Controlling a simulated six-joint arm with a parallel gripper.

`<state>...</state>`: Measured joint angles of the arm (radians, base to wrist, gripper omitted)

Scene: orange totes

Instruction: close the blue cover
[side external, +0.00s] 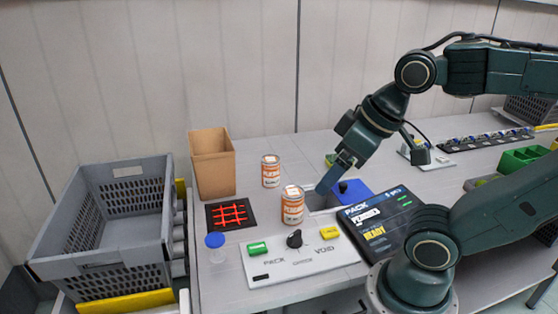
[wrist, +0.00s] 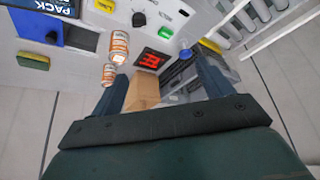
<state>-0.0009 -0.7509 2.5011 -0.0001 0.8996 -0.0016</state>
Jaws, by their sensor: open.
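The blue cover (side external: 356,194) lies flat on the table beside a grey-edged opening (side external: 318,202), which is uncovered. A small black knob (side external: 343,187) stands on the cover. In the wrist view the blue cover (wrist: 38,26) is at the upper left, with its black knob and the dark opening (wrist: 80,38) to its right. My gripper (side external: 326,186) points down near the opening and the cover in the side view, hiding part of them.
Two orange-labelled cans (side external: 292,206) (side external: 270,171) stand left of the opening. A dark PACK screen (side external: 381,222) lies right of the cover. A white panel (side external: 300,254) with buttons and a black knob is in front. A sponge (wrist: 33,60) lies behind the cover.

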